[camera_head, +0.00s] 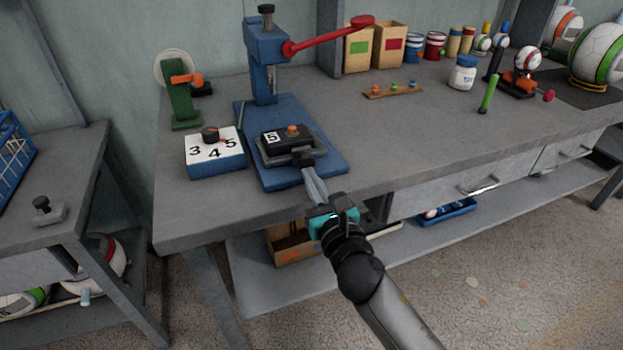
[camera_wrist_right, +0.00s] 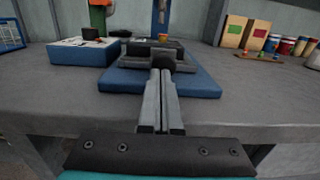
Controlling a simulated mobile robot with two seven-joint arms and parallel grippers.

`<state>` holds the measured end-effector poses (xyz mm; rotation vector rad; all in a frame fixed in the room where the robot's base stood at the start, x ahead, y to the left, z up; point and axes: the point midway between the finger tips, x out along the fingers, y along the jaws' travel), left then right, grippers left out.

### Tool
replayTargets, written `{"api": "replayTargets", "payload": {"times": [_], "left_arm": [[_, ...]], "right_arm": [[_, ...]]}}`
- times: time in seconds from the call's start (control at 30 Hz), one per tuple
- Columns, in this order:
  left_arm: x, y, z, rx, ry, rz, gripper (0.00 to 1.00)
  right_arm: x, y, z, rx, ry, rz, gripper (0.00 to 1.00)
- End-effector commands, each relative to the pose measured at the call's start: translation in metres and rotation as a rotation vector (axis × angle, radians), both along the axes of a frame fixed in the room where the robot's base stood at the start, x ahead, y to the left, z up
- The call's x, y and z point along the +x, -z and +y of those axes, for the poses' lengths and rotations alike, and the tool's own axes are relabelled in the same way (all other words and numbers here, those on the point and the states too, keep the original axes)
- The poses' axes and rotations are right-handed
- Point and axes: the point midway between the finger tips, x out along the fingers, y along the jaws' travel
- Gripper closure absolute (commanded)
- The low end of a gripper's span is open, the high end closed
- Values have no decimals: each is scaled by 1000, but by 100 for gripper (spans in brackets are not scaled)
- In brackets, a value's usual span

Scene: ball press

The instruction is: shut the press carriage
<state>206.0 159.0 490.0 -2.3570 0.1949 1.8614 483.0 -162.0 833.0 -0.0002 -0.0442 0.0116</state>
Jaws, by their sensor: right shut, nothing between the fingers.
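The blue press (camera_head: 266,60) stands on the workbench with its red lever (camera_head: 330,35) reaching right. Its blue base plate (camera_head: 325,162) carries the dark carriage (camera_head: 290,147), which has a "5" label and an orange knob and sits forward of the press column. My right gripper (camera_head: 314,183) is at the front of the carriage, with its fingers shut together and nothing between them. In the right wrist view the fingers (camera_wrist_right: 161,95) point at the carriage's front bar (camera_wrist_right: 160,63); I cannot tell whether they touch it. My left gripper is not in view.
A dial box (camera_head: 214,165) marked 3, 4, 5 sits left of the base plate. A green stand (camera_head: 184,105) is behind it. A wooden strip (camera_head: 393,91) with coloured knobs and a white jar (camera_head: 462,73) stand to the right. The bench's right front is clear.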

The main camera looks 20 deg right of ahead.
Motion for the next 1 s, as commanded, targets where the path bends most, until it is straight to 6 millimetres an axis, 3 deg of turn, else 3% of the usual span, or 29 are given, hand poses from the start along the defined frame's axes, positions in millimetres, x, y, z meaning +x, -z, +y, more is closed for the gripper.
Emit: {"api": "replayTargets", "payload": {"times": [0.43, 1.0], "left_arm": [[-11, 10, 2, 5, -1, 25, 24], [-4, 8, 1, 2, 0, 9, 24]], "right_arm": [[37, 0, 1, 0, -1, -1, 100], [40, 0, -3, -2, -1, 0, 100]]}}
